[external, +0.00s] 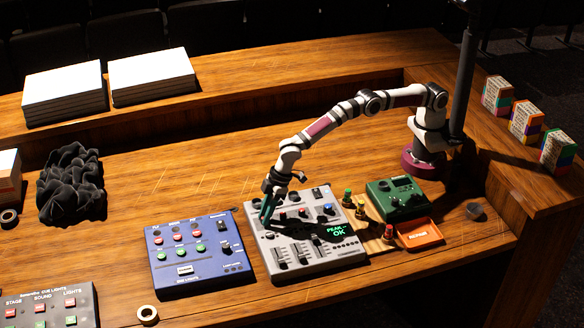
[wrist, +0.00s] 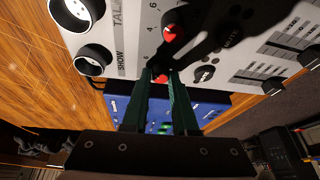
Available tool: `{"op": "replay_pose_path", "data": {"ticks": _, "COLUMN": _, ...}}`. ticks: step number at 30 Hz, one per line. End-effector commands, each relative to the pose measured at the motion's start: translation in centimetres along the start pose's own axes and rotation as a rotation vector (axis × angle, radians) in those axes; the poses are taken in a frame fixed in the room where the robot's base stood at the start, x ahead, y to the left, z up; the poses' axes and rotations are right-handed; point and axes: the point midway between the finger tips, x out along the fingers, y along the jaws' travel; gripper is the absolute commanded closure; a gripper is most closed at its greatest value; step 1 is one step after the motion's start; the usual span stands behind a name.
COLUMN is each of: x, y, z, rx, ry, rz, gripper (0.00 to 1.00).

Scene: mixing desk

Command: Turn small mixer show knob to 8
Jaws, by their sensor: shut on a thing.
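The small mixer (external: 352,247) is a light grey panel with knobs, sliders and a green-lit display reading "PEAK" and "OK". My gripper (external: 267,217) is over its left edge, pointing down. In the wrist view, the dark green fingers of my gripper (wrist: 161,76) are shut around a small knob with red showing (wrist: 161,78), beside the printed word SHOW. The digits 4 and 6 are readable near it; the fingers and shadow hide most of the knob and its pointer. Another red knob (wrist: 169,33) sits close by.
A blue lights panel (external: 178,267) stands left of the mixer. A green box (external: 398,199) and an orange tray (external: 419,234) are to its right. A tape roll (external: 148,314) lies in front. The wooden desk behind the mixer is mostly clear.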

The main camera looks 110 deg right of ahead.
Motion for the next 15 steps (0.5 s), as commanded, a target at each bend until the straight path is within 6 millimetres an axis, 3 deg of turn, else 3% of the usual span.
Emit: {"op": "replay_pose_path", "data": {"ticks": 15, "x": 0.02, "y": -0.21, "z": -0.06, "rx": 0.322, "ry": 0.017, "rz": 0.133, "gripper": 1.0}}
